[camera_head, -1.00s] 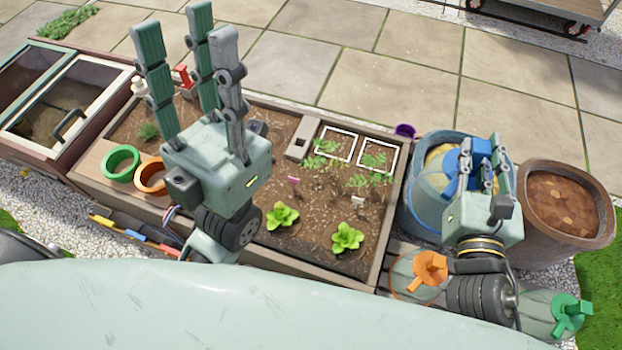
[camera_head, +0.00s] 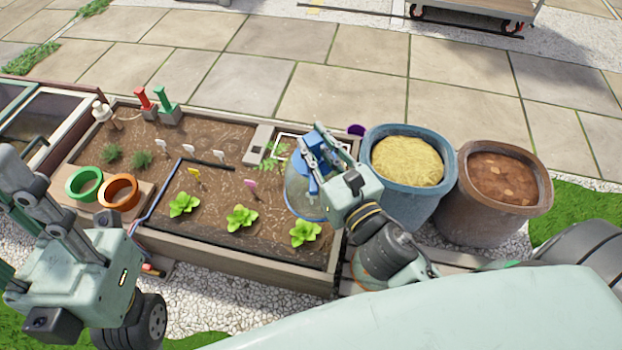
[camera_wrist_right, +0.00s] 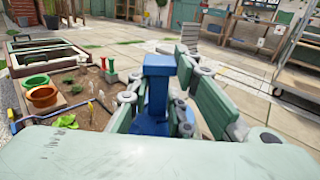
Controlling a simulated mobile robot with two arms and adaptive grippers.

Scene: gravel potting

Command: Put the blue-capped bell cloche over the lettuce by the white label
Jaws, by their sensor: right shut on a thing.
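My right gripper (camera_head: 322,160) is shut on the blue cap of the clear bell cloche (camera_head: 300,195). The blue cap (camera_wrist_right: 155,90) stands between the fingers in the right wrist view. The cloche is at the bed's right part, just behind the rightmost lettuce (camera_head: 304,233); I cannot tell its height above the soil. Two other lettuces stand to the left, the middle one (camera_head: 241,217) by a pink label (camera_head: 250,184) and the left one (camera_head: 183,204) by a yellow label (camera_head: 194,173). No white label shows by the rightmost lettuce. My left gripper (camera_head: 20,215) is open and empty at the left.
Several white labels (camera_head: 188,150) stand farther back in the bed. A blue tub (camera_head: 415,205) and a brown tub (camera_head: 500,220) stand to the right. Red and green posts stand at the back left.

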